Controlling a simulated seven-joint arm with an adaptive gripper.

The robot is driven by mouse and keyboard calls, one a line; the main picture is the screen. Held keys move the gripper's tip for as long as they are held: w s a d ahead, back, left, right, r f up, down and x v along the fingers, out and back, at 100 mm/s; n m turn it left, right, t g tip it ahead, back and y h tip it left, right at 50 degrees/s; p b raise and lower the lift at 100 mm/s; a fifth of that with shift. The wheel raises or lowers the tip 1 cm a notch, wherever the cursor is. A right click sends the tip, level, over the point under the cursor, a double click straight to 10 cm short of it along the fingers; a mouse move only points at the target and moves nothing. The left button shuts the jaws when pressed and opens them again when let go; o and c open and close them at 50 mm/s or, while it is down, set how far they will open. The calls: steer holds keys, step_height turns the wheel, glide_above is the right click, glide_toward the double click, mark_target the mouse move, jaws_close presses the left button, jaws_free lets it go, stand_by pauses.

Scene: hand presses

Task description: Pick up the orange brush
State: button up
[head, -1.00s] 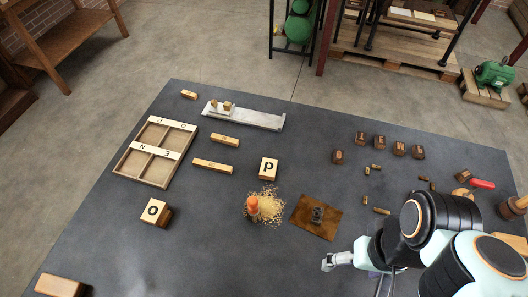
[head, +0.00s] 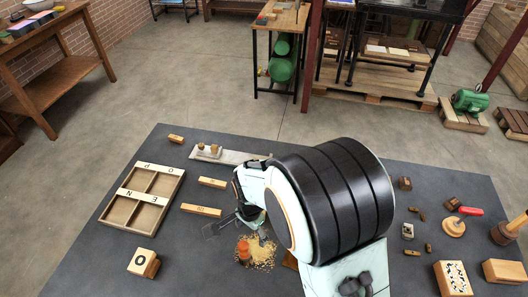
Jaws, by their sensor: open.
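The orange brush (head: 243,250) stands on the dark table in the head view, its orange handle up and pale straw-coloured bristles (head: 263,256) spread around its base. My gripper (head: 237,226) is open, just behind and above the brush in the picture. Its dark fingers point down and look empty. I cannot tell whether a finger touches the brush. My arm hides the table to the right of the brush.
A wooden divided tray (head: 113,211) and a letter block marked O (head: 141,261) lie to the left. Wooden bars (head: 201,210) and a pale metal composing stick (head: 232,156) lie behind. A round wooden piece (head: 453,227) and several small blocks are at the right.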

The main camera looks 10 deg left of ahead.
mark_target(243, 245)
steer(key=shift+s+a+f+n, duration=0.2)
steer(key=shift+s+a+f, duration=0.15)
steer(key=shift+s+f, duration=0.3)
steer(key=shift+s+a+f+n, duration=0.2)
steer(key=shift+s+a+f, duration=0.15)
steer(key=shift+s+f, duration=0.25)
step_height(243, 245, down, 6)
steer(key=shift+f, duration=0.15)
jaws_close()
